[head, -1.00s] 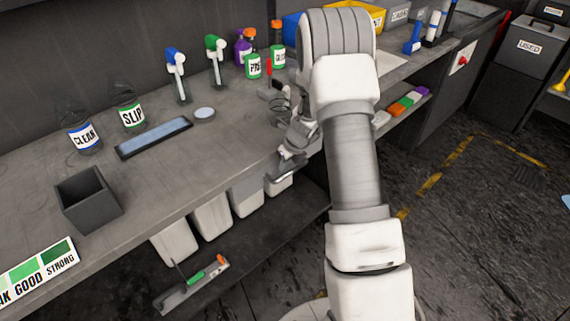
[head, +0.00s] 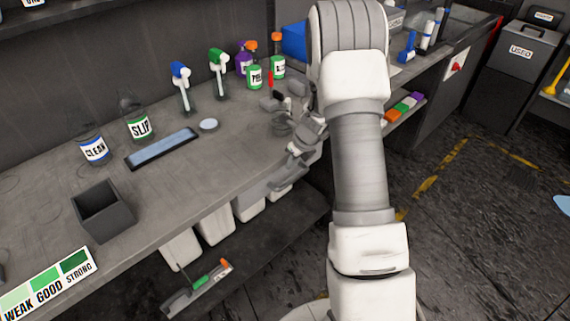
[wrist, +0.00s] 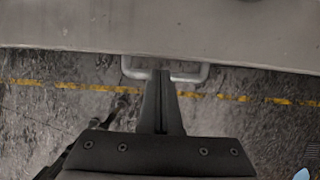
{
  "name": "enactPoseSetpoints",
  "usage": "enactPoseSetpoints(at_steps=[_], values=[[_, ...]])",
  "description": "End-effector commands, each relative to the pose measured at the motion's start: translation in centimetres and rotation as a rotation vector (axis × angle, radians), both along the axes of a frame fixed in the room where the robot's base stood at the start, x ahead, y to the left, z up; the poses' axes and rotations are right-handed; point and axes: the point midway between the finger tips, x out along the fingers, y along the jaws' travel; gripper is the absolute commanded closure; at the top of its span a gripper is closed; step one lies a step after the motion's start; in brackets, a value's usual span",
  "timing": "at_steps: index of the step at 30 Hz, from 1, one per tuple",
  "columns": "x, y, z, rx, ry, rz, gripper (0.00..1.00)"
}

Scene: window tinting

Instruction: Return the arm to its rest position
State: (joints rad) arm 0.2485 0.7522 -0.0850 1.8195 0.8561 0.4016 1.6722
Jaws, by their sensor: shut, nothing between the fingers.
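My arm, white and grey, rises through the middle of the head view and folds over at the top, hiding part of the bench behind it. My gripper (wrist: 160,78) is at the centre of the wrist view, its dark fingers together with nothing between them. In that view a pale metal handle (wrist: 134,68) at the bench edge shows around the fingertips; I cannot tell whether they touch. In the head view my wrist is beside the front edge of the grey bench (head: 190,190), and the fingertips are hard to make out.
The bench holds a dark open box (head: 104,218), a blue-topped pad (head: 162,148), bottles labelled CLEAN (head: 95,150) and SLIP (head: 140,127), and several spray bottles. Dark floor with yellow lines (head: 440,168) is open at right.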

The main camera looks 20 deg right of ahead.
Motion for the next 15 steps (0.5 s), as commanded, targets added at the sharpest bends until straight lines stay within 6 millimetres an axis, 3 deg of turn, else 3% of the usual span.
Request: enactPoseSetpoints(at_steps=[1, 3, 12, 15], values=[[-0.2, -0.4, 1.3, 0.000, 0.000, -0.002, 1.00], [-0.4, -0.7, 2.1, 0.001, 0.000, 0.000, 1.00], [-0.8, -1.0, 2.9, -0.002, -0.001, 0.014, 1.00], [-0.9, -0.4, 4.5, -0.020, -0.019, 0.079, 1.00]])
